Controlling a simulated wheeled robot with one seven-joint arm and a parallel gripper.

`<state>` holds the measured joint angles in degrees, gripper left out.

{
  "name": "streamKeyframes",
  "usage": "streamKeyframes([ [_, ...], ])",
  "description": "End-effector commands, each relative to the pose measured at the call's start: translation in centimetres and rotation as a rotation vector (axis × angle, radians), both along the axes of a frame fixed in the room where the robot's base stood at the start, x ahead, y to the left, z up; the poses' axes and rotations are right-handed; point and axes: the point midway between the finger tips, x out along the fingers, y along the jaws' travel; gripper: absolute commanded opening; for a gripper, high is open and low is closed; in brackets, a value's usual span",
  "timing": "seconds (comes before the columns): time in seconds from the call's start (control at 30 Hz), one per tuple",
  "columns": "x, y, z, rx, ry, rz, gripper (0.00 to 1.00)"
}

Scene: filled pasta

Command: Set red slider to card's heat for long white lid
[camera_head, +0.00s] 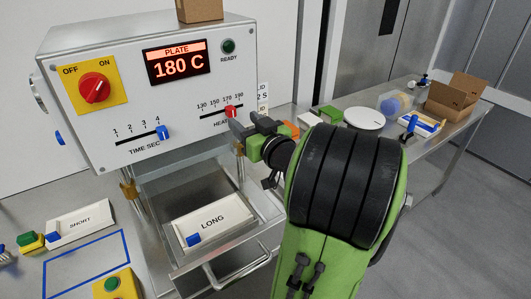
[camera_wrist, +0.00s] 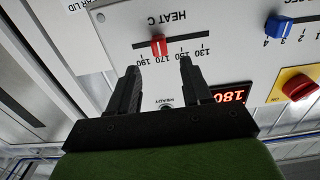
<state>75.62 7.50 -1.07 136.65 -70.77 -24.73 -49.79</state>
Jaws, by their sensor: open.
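The red slider (camera_head: 231,112) sits on the HEAT C track of the white machine panel (camera_head: 110,60), between the 170 and 190 marks. In the wrist view, which is upside down, the red slider (camera_wrist: 158,46) stands just beyond my fingertips. My gripper (camera_head: 243,130) is open and empty in front of the panel, its two fingers (camera_wrist: 158,67) spread to either side of the slider, apart from it. The display (camera_head: 178,65) reads PLATE 180 C. The long white lid (camera_head: 220,217), marked LONG, lies in the drawer. The card (camera_head: 263,97) is mostly hidden behind the panel.
A blue time slider (camera_head: 163,132) stands near 4. The red knob (camera_head: 95,88) is on a yellow plate. A lid marked SHORT (camera_head: 80,222) lies at left. A side table at right holds an open carton (camera_head: 460,97) and a white round lid (camera_head: 364,118).

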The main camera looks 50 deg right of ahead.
Motion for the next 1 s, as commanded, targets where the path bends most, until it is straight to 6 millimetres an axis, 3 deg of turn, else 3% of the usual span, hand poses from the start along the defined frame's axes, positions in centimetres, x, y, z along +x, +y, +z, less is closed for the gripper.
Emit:
streamKeyframes([
  [0.03, -1.3, 0.3, -0.8, -0.009, -0.001, -0.007, 0.49],
  [0.2, -5.6, 1.6, -0.8, -0.008, -0.001, -0.008, 0.49],
  [0.4, -8.5, 2.7, -0.4, -0.004, -0.001, -0.002, 0.49],
  [1.0, -9.0, 2.9, 0.0, -0.001, 0.0, 0.0, 0.49],
])
